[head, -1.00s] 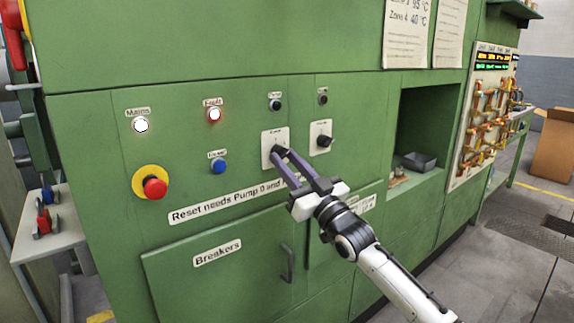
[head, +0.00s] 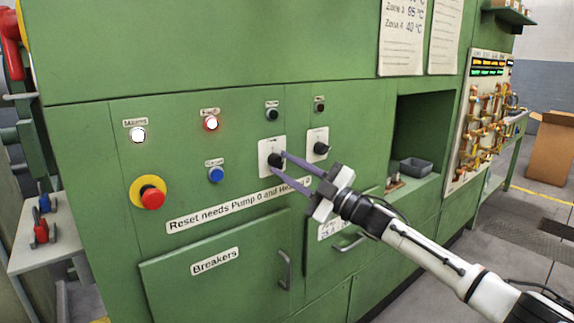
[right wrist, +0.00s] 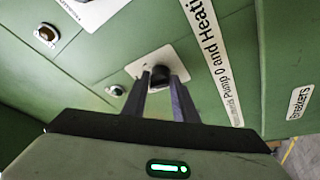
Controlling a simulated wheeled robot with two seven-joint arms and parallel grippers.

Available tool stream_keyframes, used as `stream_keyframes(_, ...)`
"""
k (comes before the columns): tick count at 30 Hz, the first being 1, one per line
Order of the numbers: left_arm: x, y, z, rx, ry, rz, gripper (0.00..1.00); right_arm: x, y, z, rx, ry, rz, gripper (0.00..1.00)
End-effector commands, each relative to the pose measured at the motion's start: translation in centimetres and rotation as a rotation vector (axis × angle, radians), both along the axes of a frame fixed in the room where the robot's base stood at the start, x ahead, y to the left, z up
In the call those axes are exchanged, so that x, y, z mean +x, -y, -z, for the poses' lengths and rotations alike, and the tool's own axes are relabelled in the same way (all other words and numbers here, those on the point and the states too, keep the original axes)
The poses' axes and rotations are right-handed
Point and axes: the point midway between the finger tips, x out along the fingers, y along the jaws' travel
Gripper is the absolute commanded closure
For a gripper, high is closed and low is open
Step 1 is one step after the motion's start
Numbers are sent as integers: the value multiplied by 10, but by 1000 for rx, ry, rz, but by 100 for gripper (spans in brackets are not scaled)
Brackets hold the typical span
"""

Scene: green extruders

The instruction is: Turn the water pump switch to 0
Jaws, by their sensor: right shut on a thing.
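The water pump switch is a black knob (head: 274,159) on a white plate (head: 267,146), the left one of two such plates on the green cabinet. Its label is too small to read. My right gripper (head: 278,168) has its two fingers on either side of this knob and is shut on it. In the right wrist view the knob (right wrist: 159,74) sits between the fingertips, in front of its white plate (right wrist: 176,58). The knob's exact pointing is hard to tell. My left gripper is not in view.
A second black knob (head: 321,148) sits close to the right. The label "Reset needs Pump 0 and Heating" (head: 235,204) and breaker door handle (head: 284,270) are below.

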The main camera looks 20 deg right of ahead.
Motion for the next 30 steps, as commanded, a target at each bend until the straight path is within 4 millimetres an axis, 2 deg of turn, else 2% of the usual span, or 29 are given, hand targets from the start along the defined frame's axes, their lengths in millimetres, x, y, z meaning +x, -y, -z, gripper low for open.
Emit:
stream_keyframes(9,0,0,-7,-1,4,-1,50,0,0,0,-108,37,-2,97)
stream_keyframes(24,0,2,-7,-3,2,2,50,0,-1,1,-127,45,-3,96)
stream_keyframes(25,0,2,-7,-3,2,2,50,0,-1,1,-127,45,-3,72)
stream_keyframes(28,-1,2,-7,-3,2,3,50,0,0,1,-125,45,-2,56)
stream_keyframes(30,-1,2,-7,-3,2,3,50,0,0,0,-124,44,-1,56)
